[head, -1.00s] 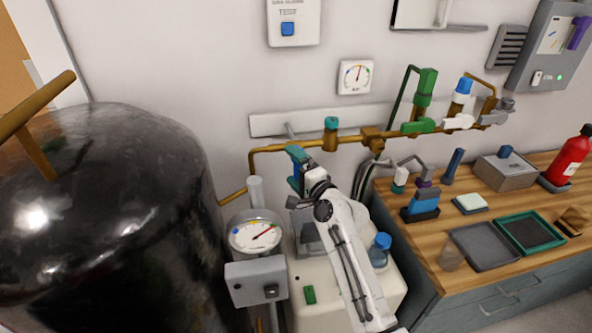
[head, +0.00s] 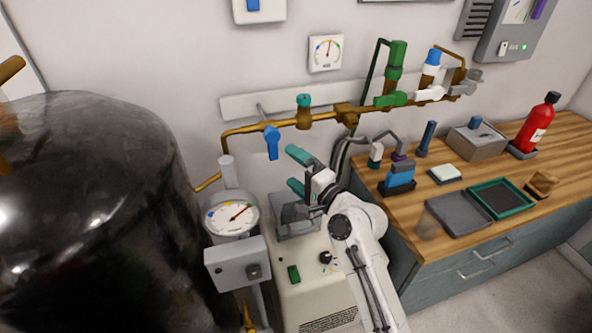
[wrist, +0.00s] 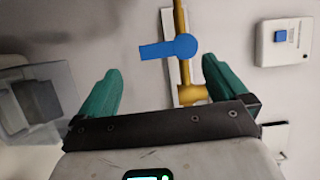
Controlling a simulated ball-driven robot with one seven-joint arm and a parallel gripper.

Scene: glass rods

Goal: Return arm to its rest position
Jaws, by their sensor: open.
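My gripper (head: 294,171) is open and empty, its two teal fingers spread apart in front of the wall pipe. It is to the right of and a little below a blue valve handle (head: 272,143), which hangs down from the brass pipe (head: 240,133). Clear space shows between the fingers and the handle. In the wrist view, my gripper (wrist: 160,82) shows both fingers apart, with the blue handle (wrist: 168,47) beyond the gap. My white arm reaches up from the lower right.
A black tank (head: 85,200) stands at the left, with a round gauge (head: 232,214) and grey box (head: 237,263) beside it. A clear-sided box (head: 297,222) sits below my gripper. A wooden counter (head: 430,240) with trays is at the right. Open floor shows lower right.

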